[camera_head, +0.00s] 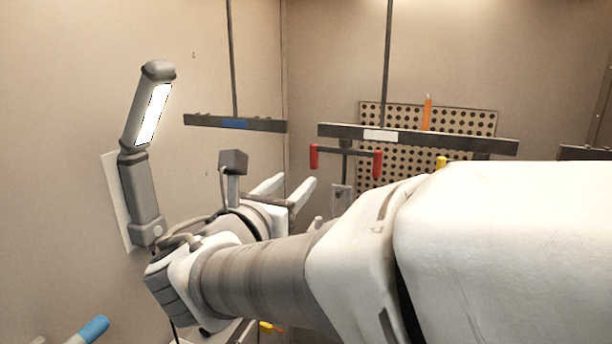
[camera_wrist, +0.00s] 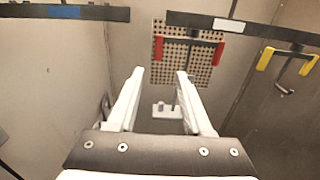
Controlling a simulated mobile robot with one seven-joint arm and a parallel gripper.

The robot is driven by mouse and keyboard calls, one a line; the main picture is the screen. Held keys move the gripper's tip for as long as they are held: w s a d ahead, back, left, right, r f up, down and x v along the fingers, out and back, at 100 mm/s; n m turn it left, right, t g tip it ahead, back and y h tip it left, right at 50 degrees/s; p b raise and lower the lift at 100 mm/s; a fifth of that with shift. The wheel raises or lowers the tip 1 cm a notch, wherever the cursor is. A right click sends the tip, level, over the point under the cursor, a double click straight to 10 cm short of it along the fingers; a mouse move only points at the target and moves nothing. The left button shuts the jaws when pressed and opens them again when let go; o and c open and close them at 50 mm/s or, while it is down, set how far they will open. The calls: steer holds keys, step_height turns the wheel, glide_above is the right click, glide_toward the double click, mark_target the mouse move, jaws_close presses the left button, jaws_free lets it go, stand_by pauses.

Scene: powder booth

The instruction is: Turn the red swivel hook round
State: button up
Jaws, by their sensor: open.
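The red swivel hook (camera_head: 377,163) is a thin dark crossbar with a red grip hanging at each end. It hangs on a short stem under a dark rail with a white label (camera_head: 380,136). In the wrist view the hook (camera_wrist: 158,48) is beyond and above the fingertips, its bar running across the picture. My gripper (camera_head: 288,188) is open and empty, apart from the hook, to its left and lower in the head view. In the wrist view my gripper (camera_wrist: 160,74) has its two white fingers spread. My arm hides the area below the hook.
A second rail with a blue label (camera_head: 235,124) hangs to the left. A yellow hook (camera_wrist: 265,59) hangs to the right of the red one. A perforated board (camera_head: 485,123) is behind. A lamp (camera_head: 140,185) is on the left wall.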

mark_target(312, 162)
steer(key=x, duration=1.1)
steer(key=shift+w, duration=0.45)
steer(key=shift+b, duration=0.3)
steer(key=c, duration=0.7)
